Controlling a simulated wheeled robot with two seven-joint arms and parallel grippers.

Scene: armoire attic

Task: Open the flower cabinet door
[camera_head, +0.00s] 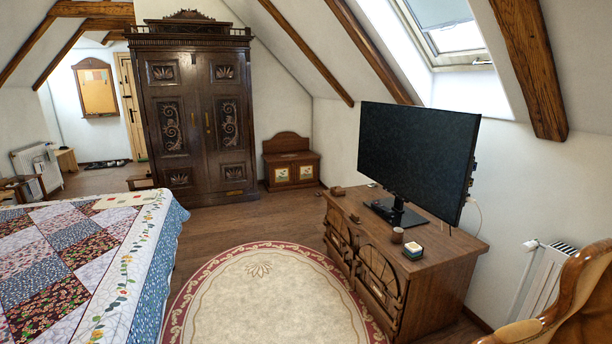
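A small brown wooden cabinet (291,163) stands against the far wall, right of the armoire. Its front has two light panels, the left one (281,175) and the right one (306,172), each with what looks like a small flower picture. Its front looks closed. The tall dark armoire (198,110) beside it has carved flower-like panels, and its two doors look shut. Neither of my grippers is in view.
A patchwork-covered bed (75,265) fills the left. A wooden dresser (445,270) with a large black screen (418,150) stands at the right. An oval rug (270,300) and bare wooden floor (235,219) leave free room between them, up to the cabinet.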

